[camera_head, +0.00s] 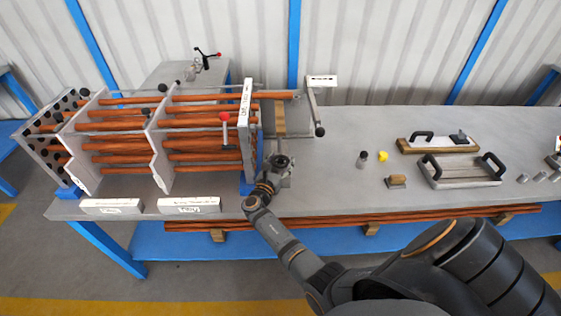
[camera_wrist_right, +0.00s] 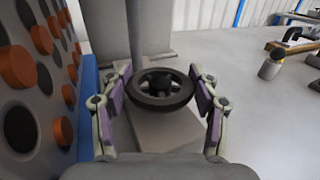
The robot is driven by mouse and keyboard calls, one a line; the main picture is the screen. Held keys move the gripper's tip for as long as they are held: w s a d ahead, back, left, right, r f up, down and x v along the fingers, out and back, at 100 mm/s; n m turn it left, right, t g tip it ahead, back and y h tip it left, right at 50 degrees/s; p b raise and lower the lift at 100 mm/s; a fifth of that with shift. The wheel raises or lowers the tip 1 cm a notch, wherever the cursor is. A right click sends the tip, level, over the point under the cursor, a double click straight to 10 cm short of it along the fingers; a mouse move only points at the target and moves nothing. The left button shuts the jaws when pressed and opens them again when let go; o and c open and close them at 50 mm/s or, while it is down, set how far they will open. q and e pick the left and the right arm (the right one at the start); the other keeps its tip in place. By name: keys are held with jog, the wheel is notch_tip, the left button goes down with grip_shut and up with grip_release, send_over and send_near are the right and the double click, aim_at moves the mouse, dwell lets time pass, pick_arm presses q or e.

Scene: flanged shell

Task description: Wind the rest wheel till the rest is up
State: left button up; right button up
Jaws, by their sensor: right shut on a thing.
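The rest wheel (camera_wrist_right: 161,88) is a dark ring with a black hub. It lies between the two purple-padded fingers of my right gripper (camera_wrist_right: 163,100), which is shut on it. In the head view the right gripper (camera_head: 277,168) reaches the wheel (camera_head: 282,160) at the near side of the rest stand, just right of the tube bundle's end plate. The rest (camera_head: 279,119) looks like a tan strip behind the wheel, under a copper tube (camera_head: 277,96) that sticks out of the end plate. Whether the rest touches the tube is not clear. My left gripper is not in view.
The tube bundle with its end plate (camera_head: 247,125) stands close on the left of my right gripper. A crank handle (camera_head: 314,106) stands behind it. A small grey cylinder (camera_head: 362,160), a yellow piece (camera_head: 382,156) and a tray (camera_head: 460,180) lie to the right on the bench.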

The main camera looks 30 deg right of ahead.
aim_at(281, 160)
jog(key=o, duration=1.2)
jog(key=shift+c, duration=0.2)
notch_tip(281, 160, up, 10)
